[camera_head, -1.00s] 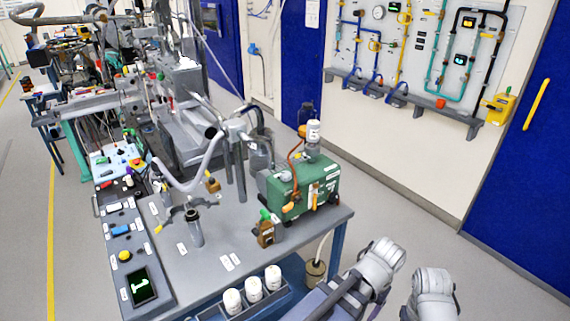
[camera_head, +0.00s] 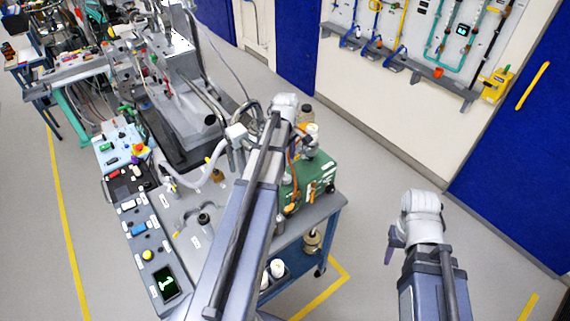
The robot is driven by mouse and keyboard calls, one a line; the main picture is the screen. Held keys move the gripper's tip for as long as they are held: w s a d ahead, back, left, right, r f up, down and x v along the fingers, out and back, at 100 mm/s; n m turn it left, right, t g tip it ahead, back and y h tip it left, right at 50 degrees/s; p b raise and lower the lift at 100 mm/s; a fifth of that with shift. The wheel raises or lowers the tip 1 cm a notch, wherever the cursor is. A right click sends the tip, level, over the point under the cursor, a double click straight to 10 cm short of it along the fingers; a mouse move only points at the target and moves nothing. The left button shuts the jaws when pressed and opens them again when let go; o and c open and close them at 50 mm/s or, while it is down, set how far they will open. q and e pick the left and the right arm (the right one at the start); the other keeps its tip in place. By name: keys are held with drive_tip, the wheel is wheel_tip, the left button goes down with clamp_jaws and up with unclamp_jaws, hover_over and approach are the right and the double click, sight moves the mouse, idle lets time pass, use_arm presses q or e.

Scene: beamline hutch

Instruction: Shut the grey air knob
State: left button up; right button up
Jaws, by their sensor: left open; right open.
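I cannot pick out a grey air knob for certain. The wall panel (camera_head: 437,22) carries coloured pipes and small valves, too small to tell apart, and its top is cut off. My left arm reaches up over the bench; its white wrist (camera_head: 285,104) is in front of the far pipes, and its fingers are hidden. My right arm stands at the lower right over the floor. Its gripper (camera_head: 391,246) shows as small dark parts beside the white wrist, open and empty, well short of the wall.
A green pump box (camera_head: 318,180) stands on the grey bench (camera_head: 318,213), partly behind my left arm. A control strip (camera_head: 143,240) with buttons runs along the bench's left edge. A yellow box (camera_head: 496,86) hangs beside the panel's ledge (camera_head: 400,66). Floor between bench and blue door (camera_head: 520,150) is clear.

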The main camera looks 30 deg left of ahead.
sight(286, 176)
use_arm(q)
drive_tip(key=shift+f+b, duration=4)
drive_tip(key=shift+b, duration=0.05)
clamp_jaws()
